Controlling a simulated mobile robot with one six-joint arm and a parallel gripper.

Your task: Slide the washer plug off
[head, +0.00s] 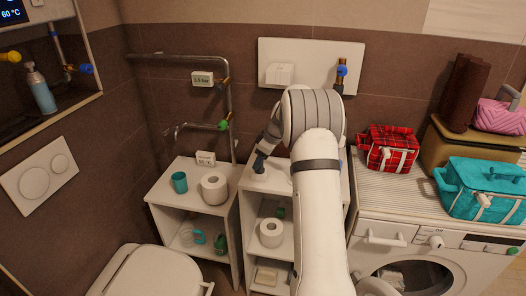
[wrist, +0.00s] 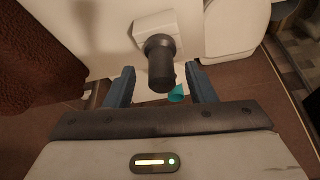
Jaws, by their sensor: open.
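A dark cylindrical plug (wrist: 160,66) sits in a white socket block (wrist: 152,24) on a pale panel in the wrist view; it looks like the washer plug. My gripper (wrist: 159,72) is open, with one blue finger on each side of the plug in the picture. Clear gaps show between plug and fingers, and I see no contact. How far the plug reaches between the fingers is hard to tell. In the head view my gripper (head: 260,162) is small and dark beside the arm, and I cannot make out the plug there.
White shelves hold a teal cup (head: 180,182) and paper rolls (head: 214,189). On the right, the washing machine (head: 425,235) carries a red plaid bag (head: 388,149) and a teal bag (head: 485,188). Pipes (head: 228,95) run along the wall. A toilet (head: 150,272) stands front left.

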